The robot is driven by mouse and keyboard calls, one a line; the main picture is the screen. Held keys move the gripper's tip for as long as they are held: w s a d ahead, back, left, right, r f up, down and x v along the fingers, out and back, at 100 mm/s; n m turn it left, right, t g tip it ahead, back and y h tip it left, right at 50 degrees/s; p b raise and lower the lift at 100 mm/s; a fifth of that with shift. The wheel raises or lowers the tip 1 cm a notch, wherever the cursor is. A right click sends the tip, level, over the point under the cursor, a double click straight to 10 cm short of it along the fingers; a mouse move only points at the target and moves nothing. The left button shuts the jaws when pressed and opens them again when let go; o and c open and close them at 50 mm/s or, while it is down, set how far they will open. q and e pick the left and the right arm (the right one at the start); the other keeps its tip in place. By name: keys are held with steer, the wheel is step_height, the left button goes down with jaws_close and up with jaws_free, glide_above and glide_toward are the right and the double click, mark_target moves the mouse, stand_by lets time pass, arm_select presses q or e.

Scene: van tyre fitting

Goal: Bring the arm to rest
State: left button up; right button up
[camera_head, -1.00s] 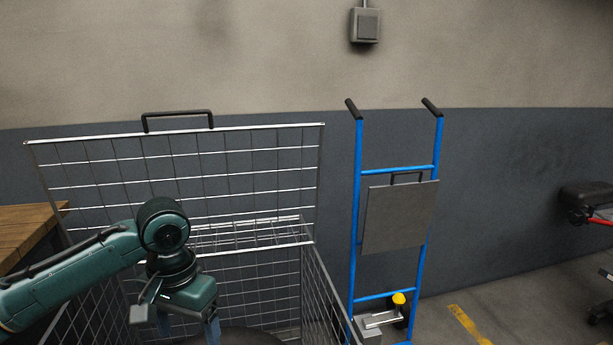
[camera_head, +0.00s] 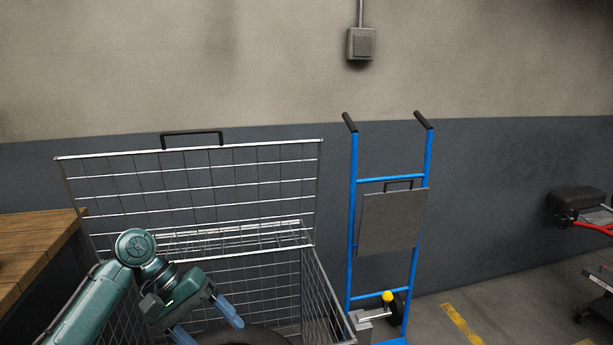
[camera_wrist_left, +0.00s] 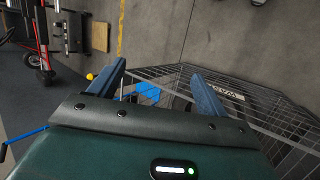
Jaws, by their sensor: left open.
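My left arm comes in from the lower left in the head view. Its gripper (camera_head: 207,331) is open, with two blue fingers apart and nothing seen between them. It is over the wire mesh cage (camera_head: 190,157), whose lid stands raised at the back. A dark round thing, perhaps a tyre (camera_head: 250,337), shows at the bottom of the cage, partly cut off by the frame. In the left wrist view the open fingers (camera_wrist_left: 158,80) point toward the floor and the cage's mesh side (camera_wrist_left: 265,110). My right gripper is in neither view.
A blue hand truck (camera_head: 353,220) with a grey plate (camera_head: 392,222) stands right of the cage. A wooden bench (camera_head: 35,255) is at the left. A red-framed wheeled thing (camera_head: 590,222) is at the far right. Open floor with yellow marks lies between.

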arm_select(q)
steer(key=w+a+f+n+t+y+p, duration=0.2)
steer(key=w+a+f+n+t+y, duration=0.15)
steer(key=w+a+t, duration=0.8)
steer(key=w+a+r+m+t+y, duration=0.65)
steer(key=w+a+r, duration=0.2)
steer(key=r, duration=0.25)
steer(key=s+d+f+m+g+h, duration=0.1)
steer(key=s+d+f+h, duration=0.1)
steer(key=s+d+f, duration=0.55)
steer(key=s+d+f+m+g+h, duration=0.15)
steer(key=s+d+f, duration=0.35)
steer(key=s+f, duration=0.55)
steer(key=s+d+f+g+h, duration=0.1)
steer(key=s+d+f, duration=0.3)
steer(key=s, duration=0.6)
steer(key=s+d+f+n+g+h, duration=0.1)
steer(key=s+d+f, duration=0.3)
steer(key=s, duration=0.7)
steer(key=shift+s+d+g, duration=0.25)
steer(key=shift+d+g, duration=0.5)
steer(key=shift+d, duration=0.15)
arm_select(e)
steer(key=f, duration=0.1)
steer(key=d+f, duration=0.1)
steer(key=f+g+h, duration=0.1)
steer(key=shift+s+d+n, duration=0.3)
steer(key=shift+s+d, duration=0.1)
